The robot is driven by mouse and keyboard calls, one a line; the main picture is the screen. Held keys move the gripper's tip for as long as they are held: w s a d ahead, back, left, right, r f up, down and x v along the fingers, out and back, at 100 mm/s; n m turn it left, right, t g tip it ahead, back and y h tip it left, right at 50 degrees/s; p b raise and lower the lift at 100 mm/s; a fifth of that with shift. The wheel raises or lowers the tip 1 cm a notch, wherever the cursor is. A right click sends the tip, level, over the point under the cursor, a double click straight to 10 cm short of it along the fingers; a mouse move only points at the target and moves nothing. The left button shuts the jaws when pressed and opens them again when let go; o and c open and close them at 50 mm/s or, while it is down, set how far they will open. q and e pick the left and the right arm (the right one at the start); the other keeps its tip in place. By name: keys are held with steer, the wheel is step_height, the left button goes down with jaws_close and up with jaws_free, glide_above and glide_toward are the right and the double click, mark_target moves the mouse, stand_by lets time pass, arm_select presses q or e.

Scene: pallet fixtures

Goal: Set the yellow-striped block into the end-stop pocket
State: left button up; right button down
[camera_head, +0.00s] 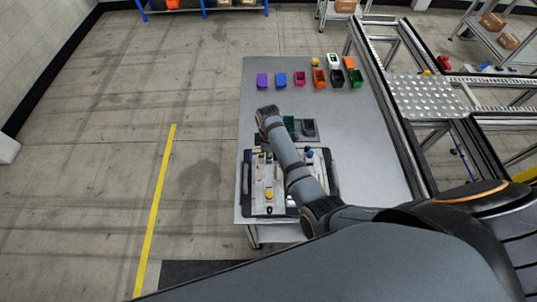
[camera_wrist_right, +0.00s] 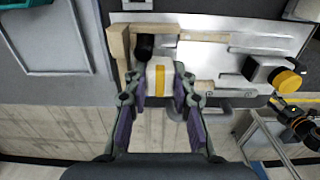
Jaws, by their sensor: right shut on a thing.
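The yellow-striped block (camera_wrist_right: 153,76), pale with a yellow band, sits between the fingers of my right gripper (camera_wrist_right: 160,86) in the right wrist view. The gripper is shut on it. The block is over the near edge of a metal fixture plate (camera_wrist_right: 205,60), close to a black cylinder (camera_wrist_right: 145,46). A beige upright bar (camera_wrist_right: 119,48) and a beige cross bar (camera_wrist_right: 204,36) form a corner beside it. I cannot tell whether the block touches them. My left gripper is not in view.
A yellow knob on a black mount (camera_wrist_right: 287,82) stands at the plate's right. In the head view several coloured bins (camera_head: 319,78) line the far side of the grey table (camera_head: 370,150), and a roller conveyor (camera_head: 395,125) runs along its right. The table's right part is clear.

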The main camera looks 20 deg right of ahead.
steer(key=shift+w, duration=0.15)
stand_by(0.5)
steer(key=shift+f, duration=0.45)
steer(key=c, duration=1)
jaws_free()
steer(key=shift+c, duration=0.2)
step_height(320, 180, up, 8)
steer(key=shift+f, duration=0.25)
steer(key=shift+f, duration=0.1)
